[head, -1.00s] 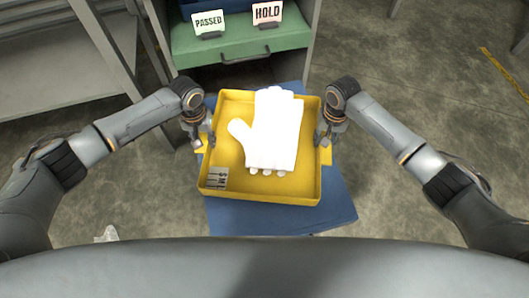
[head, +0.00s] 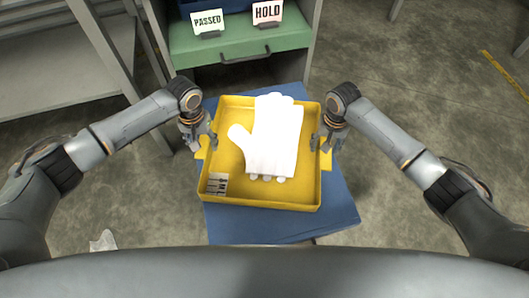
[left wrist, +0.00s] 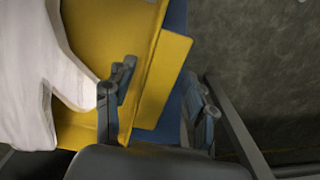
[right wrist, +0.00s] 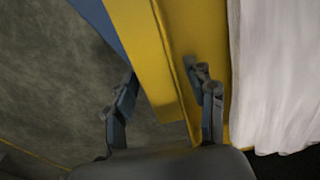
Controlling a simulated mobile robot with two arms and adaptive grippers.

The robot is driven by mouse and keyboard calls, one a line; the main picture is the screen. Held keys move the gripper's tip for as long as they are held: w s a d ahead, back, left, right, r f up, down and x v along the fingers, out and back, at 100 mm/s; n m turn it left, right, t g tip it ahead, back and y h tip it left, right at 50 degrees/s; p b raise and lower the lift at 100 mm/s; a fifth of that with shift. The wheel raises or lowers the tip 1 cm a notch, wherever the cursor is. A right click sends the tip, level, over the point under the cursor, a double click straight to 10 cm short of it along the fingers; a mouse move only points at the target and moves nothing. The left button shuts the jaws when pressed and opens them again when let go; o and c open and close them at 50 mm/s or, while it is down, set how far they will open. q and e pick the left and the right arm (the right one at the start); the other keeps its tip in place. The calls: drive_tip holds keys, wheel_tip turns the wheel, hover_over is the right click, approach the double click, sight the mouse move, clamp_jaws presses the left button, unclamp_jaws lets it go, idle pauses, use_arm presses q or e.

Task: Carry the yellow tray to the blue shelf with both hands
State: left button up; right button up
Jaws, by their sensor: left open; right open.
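The yellow tray (head: 262,203) rests on a blue-topped stand in the middle of the head view. White gloves (head: 273,137) lie in it, with a small printed card (head: 217,184) in its front left corner. My left gripper (head: 205,142) is open at the tray's left side. In the left wrist view the tray's wall and side tab (left wrist: 163,82) lie between its fingers (left wrist: 158,110). My right gripper (head: 324,141) is open at the right side. In the right wrist view its fingers (right wrist: 164,105) stand either side of the tray's edge (right wrist: 163,65). Contact cannot be told.
The blue stand top (head: 270,228) reaches past the tray in front. Behind is a cabinet with a green drawer (head: 240,43), PASSED (head: 207,21) and HOLD (head: 268,12) cards, and a dark blue surface (head: 232,6) at the top edge. A grey rack (head: 50,70) stands left. Floor right is clear.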

drive_tip(key=shift+r, duration=0.25)
use_arm(q)
wheel_tip(320, 180, up, 10)
use_arm(e)
wheel_tip(320, 180, up, 12)
drive_tip(key=shift+f, duration=0.2)
use_arm(q)
drive_tip(key=shift+r, duration=0.1)
idle(0.4)
